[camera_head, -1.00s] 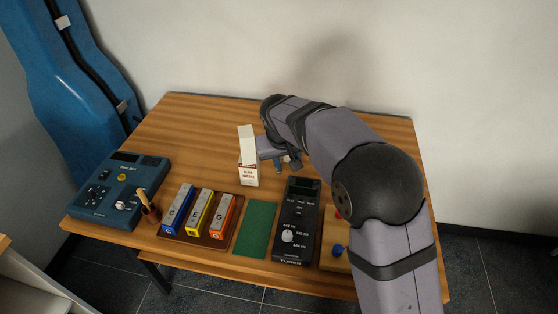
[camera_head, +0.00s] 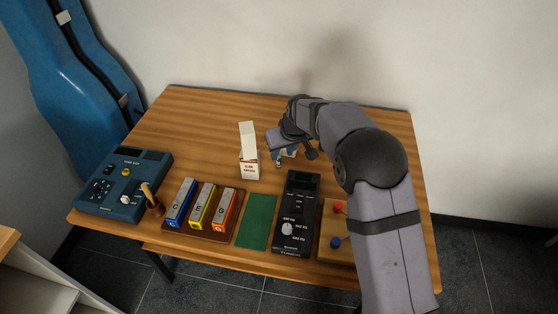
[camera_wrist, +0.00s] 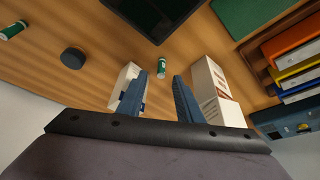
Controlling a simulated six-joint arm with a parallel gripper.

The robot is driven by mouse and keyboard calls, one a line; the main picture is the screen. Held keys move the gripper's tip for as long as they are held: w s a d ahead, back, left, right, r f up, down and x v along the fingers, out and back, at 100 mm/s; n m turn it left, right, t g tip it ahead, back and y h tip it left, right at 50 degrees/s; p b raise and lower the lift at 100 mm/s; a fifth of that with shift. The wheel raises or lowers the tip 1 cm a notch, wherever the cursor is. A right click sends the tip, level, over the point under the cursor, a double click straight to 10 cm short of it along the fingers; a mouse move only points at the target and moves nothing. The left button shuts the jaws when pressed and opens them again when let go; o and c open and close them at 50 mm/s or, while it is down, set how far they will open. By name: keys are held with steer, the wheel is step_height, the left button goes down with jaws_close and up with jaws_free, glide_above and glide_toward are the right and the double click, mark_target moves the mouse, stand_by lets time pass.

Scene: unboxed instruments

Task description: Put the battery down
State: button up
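A green battery (camera_wrist: 161,66) with a light end shows in the wrist view just beyond the tip of my left-hand finger. It appears to be on the wooden table, though contact with the table is hard to judge. My gripper (camera_wrist: 169,78) has its two blue-grey fingers apart, with nothing clasped between them. In the head view my gripper (camera_head: 292,153) is low over the table's back half, right of the white carton (camera_head: 248,158). A second green battery (camera_wrist: 13,30) lies at the left in the wrist view.
The carton also stands close to the right-hand finger in the wrist view (camera_wrist: 212,85). A small white box (camera_wrist: 125,82) is beside the left-hand finger. A dark round object (camera_wrist: 73,58) lies nearby. The black meter (camera_head: 297,215), green mat (camera_head: 257,222) and coloured bars (camera_head: 203,206) occupy the table's front.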

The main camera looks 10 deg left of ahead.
mark_target(279, 157)
steer(key=shift+f, duration=0.2)
steer(key=shift+p+x, duration=1.05)
steer(key=shift+x, duration=1.45)
steer(key=shift+a, duration=0.15)
steer(key=shift+c, duration=0.6)
jaws_close()
